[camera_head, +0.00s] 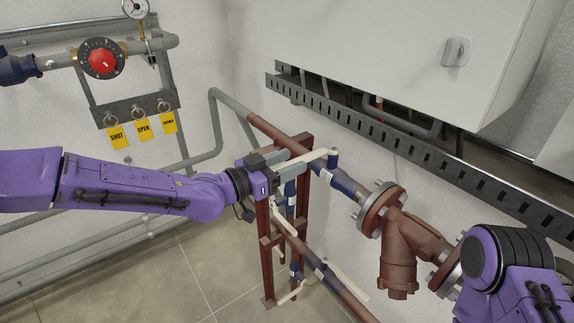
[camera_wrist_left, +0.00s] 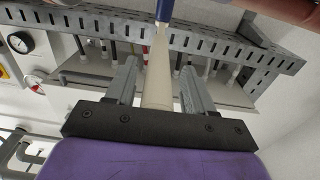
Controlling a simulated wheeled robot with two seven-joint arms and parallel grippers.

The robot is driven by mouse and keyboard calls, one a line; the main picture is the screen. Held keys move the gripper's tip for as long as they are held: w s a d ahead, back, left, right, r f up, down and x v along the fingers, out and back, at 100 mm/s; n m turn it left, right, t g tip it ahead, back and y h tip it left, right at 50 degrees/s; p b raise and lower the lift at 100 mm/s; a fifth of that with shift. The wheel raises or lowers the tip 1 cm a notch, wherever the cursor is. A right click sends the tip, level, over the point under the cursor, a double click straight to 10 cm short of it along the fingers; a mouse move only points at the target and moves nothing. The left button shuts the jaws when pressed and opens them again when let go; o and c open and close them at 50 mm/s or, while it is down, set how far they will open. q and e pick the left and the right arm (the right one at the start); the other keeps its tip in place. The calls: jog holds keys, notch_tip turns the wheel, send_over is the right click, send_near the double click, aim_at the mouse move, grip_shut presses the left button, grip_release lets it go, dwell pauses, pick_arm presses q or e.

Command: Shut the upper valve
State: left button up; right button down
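The upper valve (camera_head: 342,182) is a blue body on the upper red-brown pipe. Its cream lever (camera_head: 312,158) points left from the blue stem, roughly along the pipe, towards my left gripper (camera_head: 284,164). In the left wrist view the cream lever (camera_wrist_left: 160,75) runs between the two grey fingers of my left gripper (camera_wrist_left: 160,85), with a gap visible on each side. The left gripper is open around the lever, and the blue stem (camera_wrist_left: 165,10) is beyond the fingertips. My right arm shows at the lower right, but its gripper is out of view.
A lower pipe with a blue valve (camera_head: 317,265) and cream levers (camera_head: 345,280) runs below, beside a red-brown frame (camera_head: 266,255). A flanged red-brown fitting (camera_head: 400,250) stands to the right. A slotted grey rail (camera_head: 400,140) and white cabinet (camera_head: 400,50) hang above.

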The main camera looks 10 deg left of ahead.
pick_arm(q)
jog(key=shift+f, duration=0.15)
jog(key=shift+s+a, duration=0.3)
jog(key=b+v, duration=0.1)
jog(key=v, duration=0.8)
jog(key=shift+s+a+b, duration=0.25)
jog(key=shift+b, duration=0.15)
